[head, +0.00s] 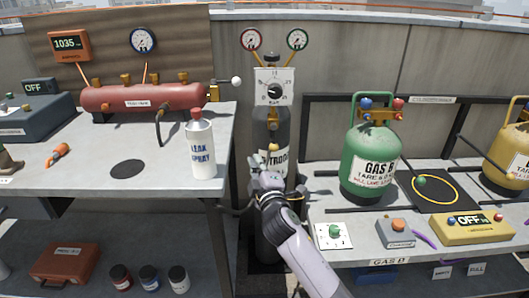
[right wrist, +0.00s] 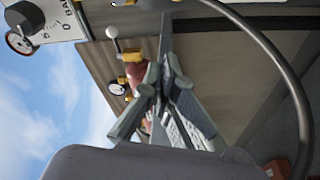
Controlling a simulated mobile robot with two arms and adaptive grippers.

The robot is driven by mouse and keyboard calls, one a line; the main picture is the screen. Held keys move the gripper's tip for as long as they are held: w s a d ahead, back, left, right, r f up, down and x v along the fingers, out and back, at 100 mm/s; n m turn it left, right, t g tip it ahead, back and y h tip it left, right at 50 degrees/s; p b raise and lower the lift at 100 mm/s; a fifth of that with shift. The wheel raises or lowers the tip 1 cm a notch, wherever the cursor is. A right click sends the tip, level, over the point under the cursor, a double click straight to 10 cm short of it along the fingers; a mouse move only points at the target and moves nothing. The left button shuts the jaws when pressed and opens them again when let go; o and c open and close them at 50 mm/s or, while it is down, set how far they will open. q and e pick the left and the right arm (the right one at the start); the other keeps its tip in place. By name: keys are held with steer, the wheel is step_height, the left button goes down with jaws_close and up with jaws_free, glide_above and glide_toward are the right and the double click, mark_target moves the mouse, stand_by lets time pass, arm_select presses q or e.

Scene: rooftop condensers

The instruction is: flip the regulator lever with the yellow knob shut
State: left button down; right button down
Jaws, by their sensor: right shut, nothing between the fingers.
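The dark nitrogen cylinder (head: 269,220) stands upright between the two benches. Its regulator has a white dial plate (head: 288,80) with a black knob (head: 274,91) and two round gauges, the red-rimmed one (head: 251,40) and the green-rimmed one (head: 297,40). My right gripper (head: 262,178) is in front of the cylinder, below the dial, covering part of its label. Its fingers (right wrist: 160,98) are shut and empty in the right wrist view. My left gripper is out of view.
A leak spray bottle (head: 201,150) stands on the left bench near its right edge. Above it, a white ball handle (head: 236,81) ends the red manifold (head: 140,97). The right bench holds a green gas tank (head: 370,160) and a green knob box (head: 333,235).

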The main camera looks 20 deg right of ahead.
mark_target(274, 140)
arm_select(q)
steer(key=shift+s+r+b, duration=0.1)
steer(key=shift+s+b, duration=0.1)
steer(key=shift+b, duration=0.45)
arm_select(e)
steer(key=w+d, duration=0.4)
steer(key=w, duration=0.2)
steer(key=shift+w+f, duration=0.2)
steer(key=shift+f, duration=0.15)
arm_select(q)
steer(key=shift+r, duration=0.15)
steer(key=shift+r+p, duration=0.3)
steer(key=shift+p, duration=0.15)
arm_select(e)
steer(key=shift+d+n, duration=0.15)
steer(key=shift+n, duration=0.15)
arm_select(q)
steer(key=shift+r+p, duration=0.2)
steer(key=shift+p, duration=0.1)
arm_select(e)
steer(key=shift+s+d+f, duration=0.1)
